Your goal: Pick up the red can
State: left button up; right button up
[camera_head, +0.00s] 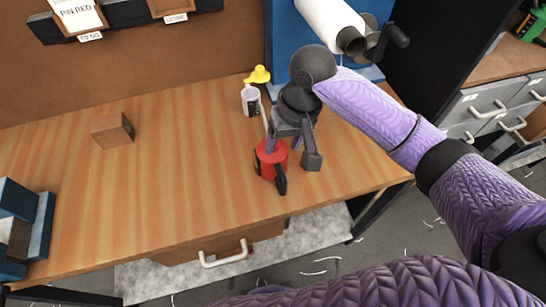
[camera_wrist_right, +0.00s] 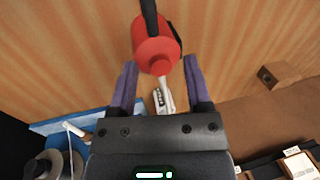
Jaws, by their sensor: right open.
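The red can (camera_head: 267,160), with black parts on its sides, stands on the wooden workbench near the front edge. My right gripper (camera_head: 291,148) is open just above and beside it, pointing down, and hides part of its top. In the right wrist view, the red can (camera_wrist_right: 156,52) shows at the tips of the two purple fingers, with a gap on each side. I cannot tell how deep it sits between them. My left gripper is in neither view.
A white container (camera_head: 250,100) with a yellow top (camera_head: 258,75) stands just behind the can. A wooden block (camera_head: 112,130) lies at the left. A blue stand with a white roll (camera_head: 332,22) is at the back right. The bench middle is clear.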

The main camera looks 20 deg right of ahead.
aim_at(279, 166)
jog(key=b+x, duration=0.1)
jog(key=x, duration=0.2)
jog(key=b+x, duration=0.1)
jog(key=x, duration=0.2)
jog(key=d+b+x, duration=0.1)
jog(key=x, duration=0.2)
jog(key=shift+s+f, duration=0.1)
jog(key=shift+f, duration=0.1)
grip_shut()
jog(key=shift+r, duration=0.1)
dwell(0.9)
